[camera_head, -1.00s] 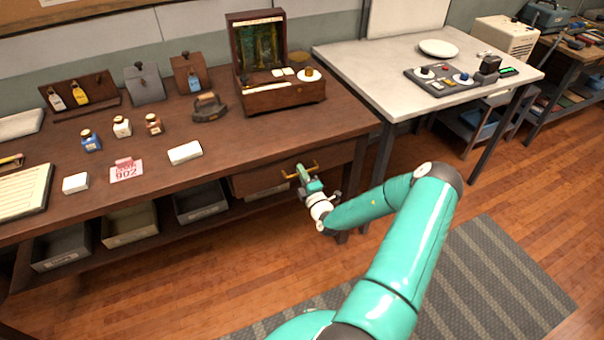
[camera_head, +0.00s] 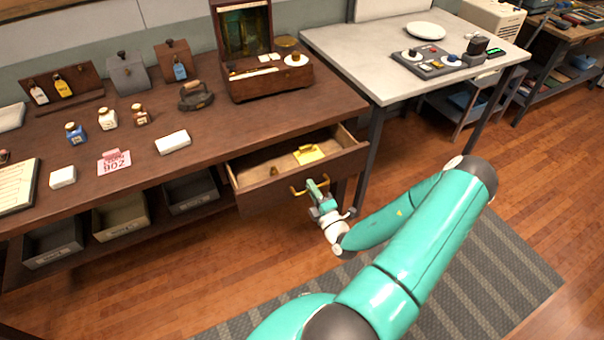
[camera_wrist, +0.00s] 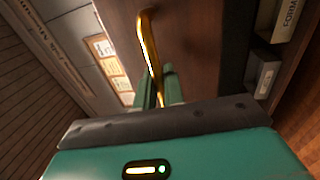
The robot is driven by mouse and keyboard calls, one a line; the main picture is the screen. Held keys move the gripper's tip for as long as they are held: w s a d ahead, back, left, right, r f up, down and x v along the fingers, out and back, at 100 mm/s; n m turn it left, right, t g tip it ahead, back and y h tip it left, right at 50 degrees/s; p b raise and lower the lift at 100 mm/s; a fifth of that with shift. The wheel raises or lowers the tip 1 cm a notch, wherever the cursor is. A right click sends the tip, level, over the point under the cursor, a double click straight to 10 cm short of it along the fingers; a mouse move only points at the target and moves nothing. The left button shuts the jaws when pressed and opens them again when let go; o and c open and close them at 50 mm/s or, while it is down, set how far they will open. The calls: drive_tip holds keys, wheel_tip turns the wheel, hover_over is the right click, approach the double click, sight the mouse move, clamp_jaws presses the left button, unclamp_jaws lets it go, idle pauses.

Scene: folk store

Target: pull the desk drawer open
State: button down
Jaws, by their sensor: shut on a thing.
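The desk drawer (camera_head: 262,199) juts out from under the right part of the brown desk (camera_head: 225,130). It is partly open, and its inside shows a yellow item (camera_head: 308,154) and a small brown thing (camera_head: 273,170). A brass handle (camera_head: 296,190) is on its front. My gripper (camera_head: 314,188) is shut on the handle, in front of the drawer. In the wrist view the brass handle (camera_wrist: 149,45) runs down between my gripper's green fingers (camera_wrist: 154,90); the lower part of the handle is hidden behind the gripper body.
Grey and tan bins (camera_head: 121,218) stand on the shelf under the desk, left of the drawer. A light-topped table (camera_head: 375,70) stands to the right. A striped rug (camera_head: 480,285) lies on the wooden floor, which is clear in front of the drawer.

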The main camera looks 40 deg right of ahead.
drive_tip(key=r+v, duration=0.1)
drive_tip(key=v, duration=0.8)
drive_tip(key=shift+s+r, duration=0.35)
drive_tip(key=c, duration=1.6)
unclamp_jaws()
drive_tip(key=shift+a, duration=0.1)
drive_tip(key=v, duration=1.3)
drive_tip(key=shift+s+a, duration=0.15)
drive_tip(key=shift+s, duration=0.2)
